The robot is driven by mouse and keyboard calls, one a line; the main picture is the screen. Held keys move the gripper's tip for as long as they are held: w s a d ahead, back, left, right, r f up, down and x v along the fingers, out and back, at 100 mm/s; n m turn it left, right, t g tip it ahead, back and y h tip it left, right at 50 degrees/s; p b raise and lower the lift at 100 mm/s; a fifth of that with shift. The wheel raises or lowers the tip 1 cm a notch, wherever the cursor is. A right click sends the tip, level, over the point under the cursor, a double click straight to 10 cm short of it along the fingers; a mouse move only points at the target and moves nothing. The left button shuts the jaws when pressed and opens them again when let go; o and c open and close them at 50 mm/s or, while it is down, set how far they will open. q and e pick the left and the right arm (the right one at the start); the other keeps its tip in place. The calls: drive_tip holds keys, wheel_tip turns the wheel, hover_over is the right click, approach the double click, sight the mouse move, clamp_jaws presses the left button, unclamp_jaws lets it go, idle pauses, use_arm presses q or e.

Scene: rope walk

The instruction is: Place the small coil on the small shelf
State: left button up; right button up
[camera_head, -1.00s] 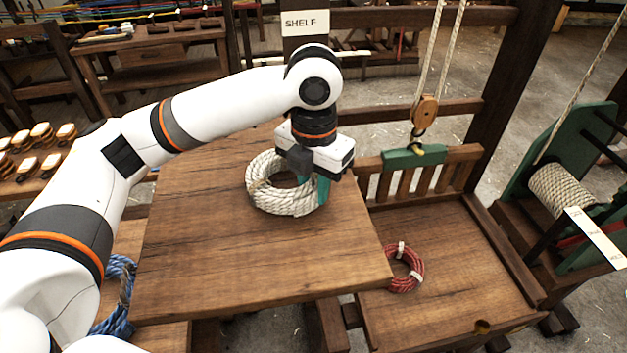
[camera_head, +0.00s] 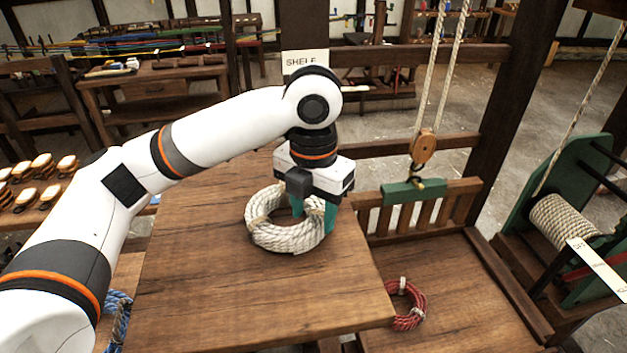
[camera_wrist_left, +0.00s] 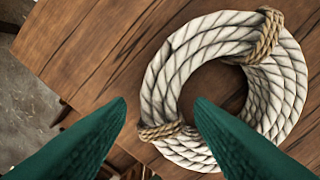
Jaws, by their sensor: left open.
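A white rope coil (camera_head: 270,238) with tan ties lies flat on a brown wooden board (camera_head: 200,290), below a sign reading SHELF (camera_head: 305,62). My left gripper (camera_head: 315,222) is open above the coil's right side. In the left wrist view the white coil (camera_wrist_left: 160,90) fills the upper right. There, one green fingertip of the left gripper (camera_wrist_left: 160,101) is over the coil's hole and the other is outside the ring. A smaller red coil (camera_head: 407,318) with white ties lies at the lower right, partly hidden by the board's edge. My right gripper is not in view.
A blue rope coil (camera_head: 118,315) is partly hidden behind my left arm. A pulley block (camera_head: 424,146) hangs on ropes over a green bar (camera_head: 416,190). A green-framed rope drum (camera_head: 562,222) stands at the right. The board's front half is clear.

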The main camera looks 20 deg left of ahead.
use_arm(q)
wheel_tip(320, 180, up, 9)
drive_tip(key=shift+r, duration=0.2)
idle(0.4)
